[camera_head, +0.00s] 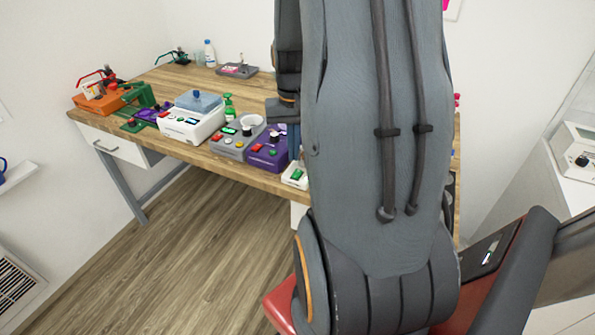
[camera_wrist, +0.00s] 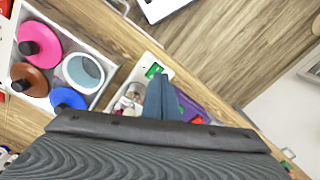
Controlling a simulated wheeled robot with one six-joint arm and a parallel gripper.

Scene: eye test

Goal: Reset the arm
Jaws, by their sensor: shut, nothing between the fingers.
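My arm fills the middle of the head view and hides much of the table (camera_head: 225,163) behind it. My gripper (camera_wrist: 160,97) shows in the wrist view as blue-grey fingers close together beyond the dark ridged wrist housing. It is shut with nothing held. In the head view a small part of my gripper (camera_head: 293,142) shows at the left edge of the arm, pointing down near the table's front edge. In the wrist view the fingers overlap a white box with a green button (camera_wrist: 154,71) and a purple device (camera_wrist: 193,108); whether they touch cannot be told.
Several devices line the table: an orange one (camera_head: 100,103), a white one (camera_head: 190,124), a grey one (camera_head: 232,145) and a purple one (camera_head: 268,153). A white tray (camera_wrist: 110,72) holds colored knobbed discs and a cup. A red-seated chair (camera_head: 279,302) stands near. Floor at left is clear.

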